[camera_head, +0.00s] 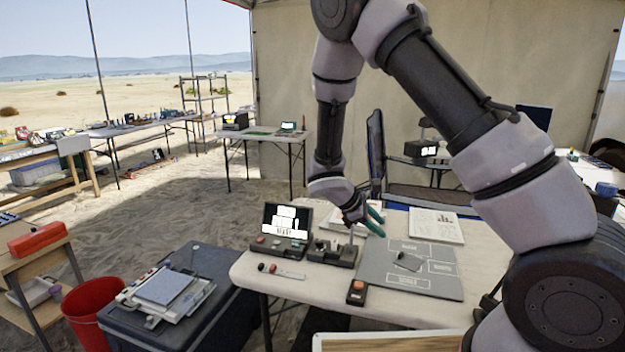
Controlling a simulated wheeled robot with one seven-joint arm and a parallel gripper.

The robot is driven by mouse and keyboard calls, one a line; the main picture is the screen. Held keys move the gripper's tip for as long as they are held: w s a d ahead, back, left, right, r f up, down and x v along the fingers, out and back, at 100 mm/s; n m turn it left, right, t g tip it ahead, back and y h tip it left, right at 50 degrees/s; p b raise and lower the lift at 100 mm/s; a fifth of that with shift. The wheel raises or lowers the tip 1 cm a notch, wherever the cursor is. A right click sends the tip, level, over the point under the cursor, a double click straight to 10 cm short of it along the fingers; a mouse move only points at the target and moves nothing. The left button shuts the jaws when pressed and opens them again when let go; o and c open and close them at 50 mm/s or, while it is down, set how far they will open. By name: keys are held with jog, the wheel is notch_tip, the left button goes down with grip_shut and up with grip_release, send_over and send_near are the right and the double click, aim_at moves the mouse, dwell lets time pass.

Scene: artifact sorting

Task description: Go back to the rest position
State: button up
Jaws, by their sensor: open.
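My gripper (375,222) hangs over the white table (255,275), at the end of my bent arm. Its teal fingers are small in this view, and they appear open with nothing held between them. It is above the back left corner of a grey sorting mat (385,276) with white-outlined label fields. A small grey piece (408,261) lies near the middle of the mat. A dark device with a thin upright post (332,254) stands just left of and below the gripper.
A lit screen unit (287,222) stands left of the device. A small box with an orange button (357,292) sits before the mat, and open papers (436,225) lie behind it. A dark case (190,262) and red bucket (90,312) stand left.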

jog(key=s+d+r+m+g+y, duration=0.1)
jog(key=s+d+r+m+y, duration=0.2)
jog(key=r, duration=0.4)
jog(key=s+d+r+m+y, duration=0.1)
jog(key=s+r+m, duration=0.2)
jog(key=r+m, duration=0.25)
jog(key=s+d+r+m+g+y, duration=0.1)
jog(key=s+d+r+m+y, duration=0.15)
jog(key=r, duration=0.45)
jog(key=s+r+m+t+y, duration=0.4)
jog(key=s+r+m, duration=0.4)
jog(key=s+r, duration=0.5)
jog(key=shift+s+r+t, duration=0.15)
jog(key=shift+r+t, duration=0.1)
jog(key=shift+t, duration=0.55)
